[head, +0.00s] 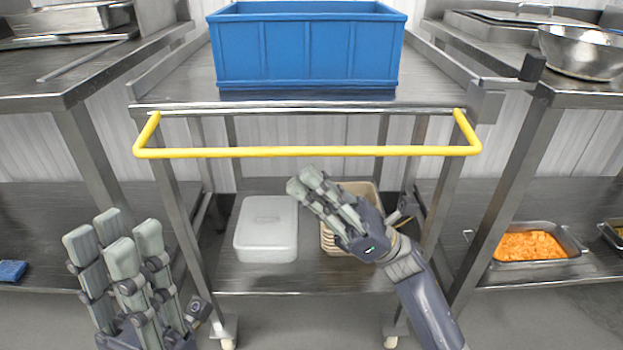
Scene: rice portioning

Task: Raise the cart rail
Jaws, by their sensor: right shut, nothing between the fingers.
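The cart rail (307,152) is a yellow U-shaped bar at the front of the steel cart. Its two short arms meet the cart's top edge, and its long bar shows lower than that edge. My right gripper (305,180) is shut and empty. Its fingertips show just below the middle of the rail, with a small gap between them in the picture. My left gripper (113,238) is open and empty at the lower left, with its fingers pointing up. It is apart from the rail, below its left end.
A blue crate (305,50) stands on the cart's top. A pale lidded box (266,230) and a stack of tan containers (332,240) are on the lower shelf. Steel tables flank the cart; a metal bowl (583,52) and an orange-filled pan (529,245) are at right.

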